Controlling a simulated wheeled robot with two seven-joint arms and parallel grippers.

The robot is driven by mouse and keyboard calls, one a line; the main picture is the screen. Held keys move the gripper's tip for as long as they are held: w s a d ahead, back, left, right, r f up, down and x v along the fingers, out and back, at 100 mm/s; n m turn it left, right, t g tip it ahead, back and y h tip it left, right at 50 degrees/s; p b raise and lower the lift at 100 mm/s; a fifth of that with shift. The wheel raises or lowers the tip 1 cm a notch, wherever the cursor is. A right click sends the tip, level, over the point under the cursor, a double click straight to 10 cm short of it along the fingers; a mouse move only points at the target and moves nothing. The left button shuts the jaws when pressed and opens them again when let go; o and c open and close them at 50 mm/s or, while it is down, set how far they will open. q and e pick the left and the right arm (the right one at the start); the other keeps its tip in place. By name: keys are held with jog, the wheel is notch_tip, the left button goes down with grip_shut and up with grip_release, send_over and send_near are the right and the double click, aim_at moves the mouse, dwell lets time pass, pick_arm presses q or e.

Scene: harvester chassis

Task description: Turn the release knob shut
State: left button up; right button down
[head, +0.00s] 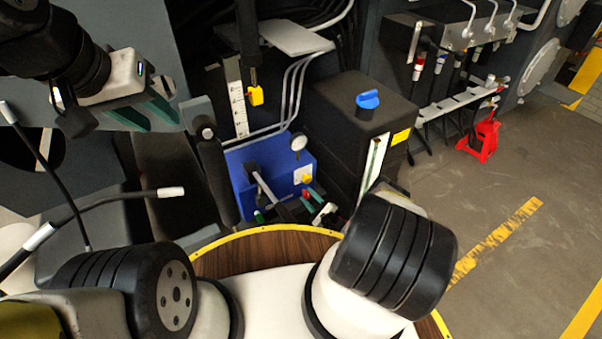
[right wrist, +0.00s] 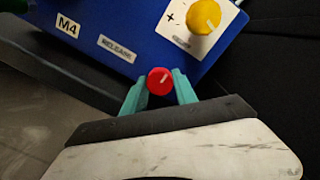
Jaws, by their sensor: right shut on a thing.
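The blue pump block (head: 240,170) stands low in the middle of the head view, with a gauge on top. In the right wrist view, its face (right wrist: 95,15) carries an M4 label and a RELEASE label. The red release knob (right wrist: 160,81), with a white pointer line, sits just below that face. My right gripper (right wrist: 160,88) has its teal fingers closed on the knob's two sides. In the head view, the red knob (head: 306,195) is small beside the right fingers. My left gripper (head: 158,126) is open and empty, high at the left, away from the block.
A yellow knob (right wrist: 204,16) on a white plate is close above the red one. A black tank (head: 345,110) with a blue cap (head: 368,99) stands right of the block. A red jack stand (head: 480,138) is on the floor; open floor lies at the right.

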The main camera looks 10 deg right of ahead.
jog(key=shift+f, duration=0.15)
jog(key=c, duration=1)
grip_release()
jog(key=shift+o, duration=0.2)
jog(key=v, duration=0.8)
